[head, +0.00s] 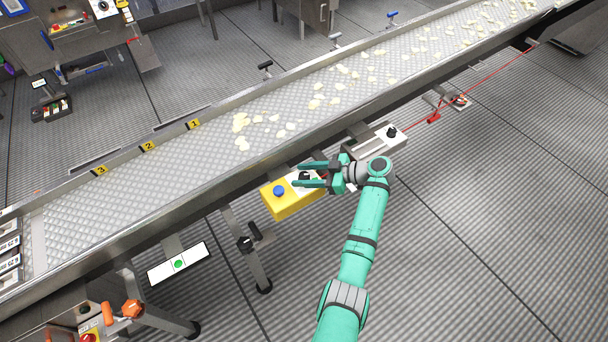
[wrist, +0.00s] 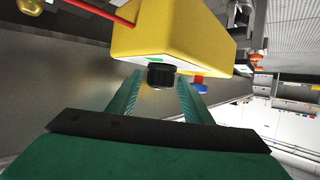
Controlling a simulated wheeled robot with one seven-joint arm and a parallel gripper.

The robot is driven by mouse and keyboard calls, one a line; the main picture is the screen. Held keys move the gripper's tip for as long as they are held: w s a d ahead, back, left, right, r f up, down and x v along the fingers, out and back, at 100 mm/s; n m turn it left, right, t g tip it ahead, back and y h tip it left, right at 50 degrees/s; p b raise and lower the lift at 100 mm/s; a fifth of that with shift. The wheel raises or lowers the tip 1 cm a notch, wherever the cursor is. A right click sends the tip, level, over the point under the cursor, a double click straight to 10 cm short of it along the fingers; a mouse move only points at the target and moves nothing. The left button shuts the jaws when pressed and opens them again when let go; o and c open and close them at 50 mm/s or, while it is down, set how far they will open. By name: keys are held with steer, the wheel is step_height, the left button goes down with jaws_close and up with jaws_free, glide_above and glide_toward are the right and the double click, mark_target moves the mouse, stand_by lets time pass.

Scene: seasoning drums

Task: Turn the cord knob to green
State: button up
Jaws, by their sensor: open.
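A yellow box (head: 290,202) with a pale top panel hangs at the near side of the conveyor. It carries a blue button (head: 278,190) and a black knob (head: 304,175). My gripper (head: 301,174) is open, its two teal fingers reaching left over this box at the knob. In the wrist view the knob (wrist: 161,75) lies between the open fingertips (wrist: 160,82), with a gap visible on both sides. A small green mark (wrist: 150,60) shows beside it on the white panel. A red cord (wrist: 98,11) meets the yellow box in that view. The knob's pointer direction is not readable.
A grey box with another black knob (head: 391,131) sits to the right, and a red cord (head: 470,93) runs from near it along the conveyor (head: 130,200). A white panel with a green button (head: 178,264) hangs lower left. Floor at right is clear.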

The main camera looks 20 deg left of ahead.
steer(key=v, duration=1)
steer(key=shift+d, duration=0.25)
steer(key=shift+d+r, duration=0.1)
steer(key=shift+d, duration=0.05)
